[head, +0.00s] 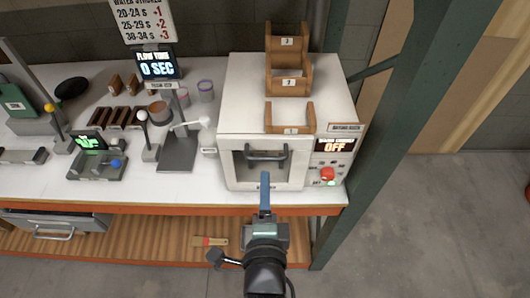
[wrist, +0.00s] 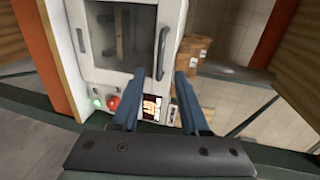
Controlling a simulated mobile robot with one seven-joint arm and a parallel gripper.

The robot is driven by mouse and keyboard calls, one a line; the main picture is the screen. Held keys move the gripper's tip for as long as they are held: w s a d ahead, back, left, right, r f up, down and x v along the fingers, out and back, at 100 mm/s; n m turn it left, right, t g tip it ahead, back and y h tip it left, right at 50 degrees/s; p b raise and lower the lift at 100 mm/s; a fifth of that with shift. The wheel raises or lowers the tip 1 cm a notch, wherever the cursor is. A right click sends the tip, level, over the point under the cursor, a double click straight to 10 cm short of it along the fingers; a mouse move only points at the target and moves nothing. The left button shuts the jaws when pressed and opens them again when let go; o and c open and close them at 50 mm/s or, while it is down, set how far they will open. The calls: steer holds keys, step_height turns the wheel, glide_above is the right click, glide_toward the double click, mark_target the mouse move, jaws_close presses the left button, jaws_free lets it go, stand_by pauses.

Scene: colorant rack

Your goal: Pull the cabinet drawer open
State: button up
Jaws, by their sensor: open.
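A white cabinet (head: 234,170) labelled as a drying oven stands at the right end of the bench. Its front has a dark window and a grey bar handle (head: 267,155), and it looks shut. My gripper (head: 265,180) is in front of this face, just below the handle in the head view. In the wrist view my gripper (wrist: 155,80) is open and empty, its two blue fingers apart. The handle (wrist: 163,52) appears beyond the fingertips, nearer the right finger, with no visible contact. A separate grey drawer (head: 60,222) with a handle is under the bench at left.
The red knob (head: 327,173) and OFF display (head: 334,147) are right of the cabinet front. Brown wooden holders (head: 289,75) sit on its top. A green rack post (head: 385,130) rises at right. A brush (head: 210,241) lies on the lower shelf.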

mark_target(265, 160)
steer(key=p+x, duration=0.2)
steer(key=x, duration=0.7)
steer(key=shift+w, duration=0.35)
jaws_close()
stand_by(1.0)
